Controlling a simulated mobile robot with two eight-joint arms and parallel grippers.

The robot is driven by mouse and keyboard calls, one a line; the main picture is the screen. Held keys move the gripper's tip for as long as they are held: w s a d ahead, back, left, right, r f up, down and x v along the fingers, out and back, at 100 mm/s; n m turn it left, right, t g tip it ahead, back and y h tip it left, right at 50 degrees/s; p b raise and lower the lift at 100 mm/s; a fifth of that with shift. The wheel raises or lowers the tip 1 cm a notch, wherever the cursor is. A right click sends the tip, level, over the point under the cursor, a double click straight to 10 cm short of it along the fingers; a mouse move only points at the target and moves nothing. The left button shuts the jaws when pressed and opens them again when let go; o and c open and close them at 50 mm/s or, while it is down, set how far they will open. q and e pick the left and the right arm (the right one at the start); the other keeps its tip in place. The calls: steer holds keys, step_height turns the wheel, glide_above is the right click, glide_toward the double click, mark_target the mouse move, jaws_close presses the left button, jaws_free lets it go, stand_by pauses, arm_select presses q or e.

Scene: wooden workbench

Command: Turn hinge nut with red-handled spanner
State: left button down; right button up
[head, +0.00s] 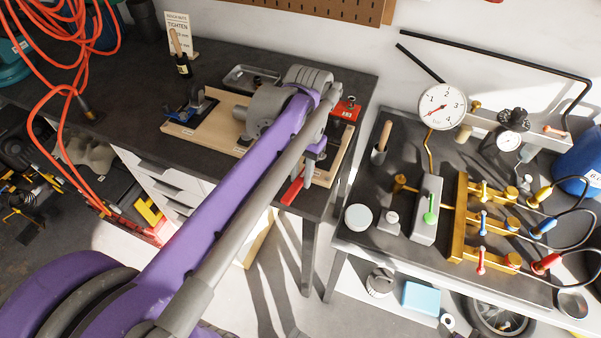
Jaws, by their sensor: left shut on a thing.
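My left arm reaches across the dark bench from the lower left. Its gripper (309,172) is at the front edge of the wooden board (215,118), pointing down and shut on the red-handled spanner. The spanner's red handle (292,190) sticks out toward the front left, at the bench edge. The spanner's head and the hinge nut are hidden behind my arm and gripper, so I cannot tell whether they touch. A small red part (347,109) shows at the board's right end. My right gripper is not in view.
A blue-and-black fitting (193,108) sits at the board's left. A grey metal tray (248,78) lies behind, and a sign reading TIGHTEN (180,33) stands at the back. An orange hose (57,85) hangs at left. A second bench (385,237) with gauge and valves stands right.

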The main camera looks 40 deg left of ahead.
arm_select(q)
steer(key=shift+r, duration=0.15)
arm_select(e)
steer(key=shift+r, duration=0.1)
arm_select(q)
steer(key=shift+w+r+p, duration=0.2)
steer(key=shift+r+p, duration=1)
steer(key=shift+r, duration=0.55)
steer(key=shift+s+r+p, duration=0.25)
steer(key=shift+r+p, duration=0.2)
steer(key=shift+r, duration=0.4)
steer(key=shift+w, duration=0.1)
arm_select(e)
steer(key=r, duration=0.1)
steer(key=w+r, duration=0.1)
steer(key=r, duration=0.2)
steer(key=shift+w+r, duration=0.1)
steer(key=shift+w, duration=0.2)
arm_select(q)
steer(key=shift+f, duration=0.1)
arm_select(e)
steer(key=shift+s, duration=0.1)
